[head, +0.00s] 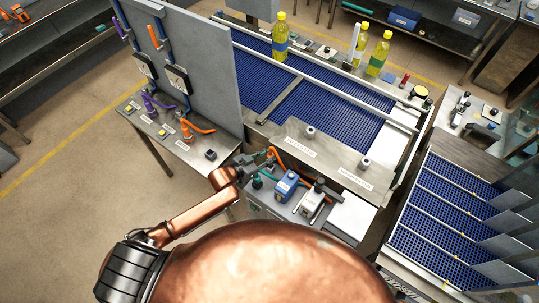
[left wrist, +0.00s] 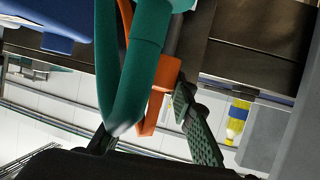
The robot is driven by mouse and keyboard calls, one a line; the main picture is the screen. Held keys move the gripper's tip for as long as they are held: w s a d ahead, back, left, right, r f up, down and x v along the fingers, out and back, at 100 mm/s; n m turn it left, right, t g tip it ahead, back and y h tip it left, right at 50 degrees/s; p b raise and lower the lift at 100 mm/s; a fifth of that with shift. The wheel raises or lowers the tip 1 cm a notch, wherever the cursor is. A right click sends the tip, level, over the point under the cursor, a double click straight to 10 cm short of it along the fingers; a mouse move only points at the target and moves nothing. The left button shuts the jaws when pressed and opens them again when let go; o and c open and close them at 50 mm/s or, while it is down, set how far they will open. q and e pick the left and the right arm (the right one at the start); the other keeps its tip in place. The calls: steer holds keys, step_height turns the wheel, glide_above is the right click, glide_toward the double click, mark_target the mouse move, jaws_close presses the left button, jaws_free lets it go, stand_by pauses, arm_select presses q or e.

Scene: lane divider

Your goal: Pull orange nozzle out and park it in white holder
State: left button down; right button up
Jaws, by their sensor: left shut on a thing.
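The orange nozzle (head: 274,157) is at the far edge of the small grey station, at my left gripper (head: 262,160). In the left wrist view, the orange nozzle (left wrist: 163,78) is between the fingers of my left gripper (left wrist: 150,125), which is shut on it. A teal nozzle (left wrist: 131,80) stands in front and hides part of it. The white holder (head: 312,204) is on the same station, right of a blue holder (head: 287,185). Whether the nozzle is still seated is hidden. My right gripper is not in view.
The teal nozzle also shows in the head view (head: 264,178), close to my gripper. A tall grey panel (head: 205,62) stands to the left, with more orange and purple nozzles on the bench below. A blue-belted conveyor (head: 325,105) with yellow bottles lies behind.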

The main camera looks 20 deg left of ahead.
arm_select(q)
steer(key=shift+p, duration=0.55)
stand_by(1.1)
steer(key=shift+f+b, duration=1.4)
steer(key=shift+f, duration=0.9)
steer(key=c, duration=1.6)
jaws_free()
steer(key=shift+s, duration=0.1)
steer(key=v, duration=1.2)
steer(key=shift+r, duration=0.1)
steer(key=shift+d, duration=0.1)
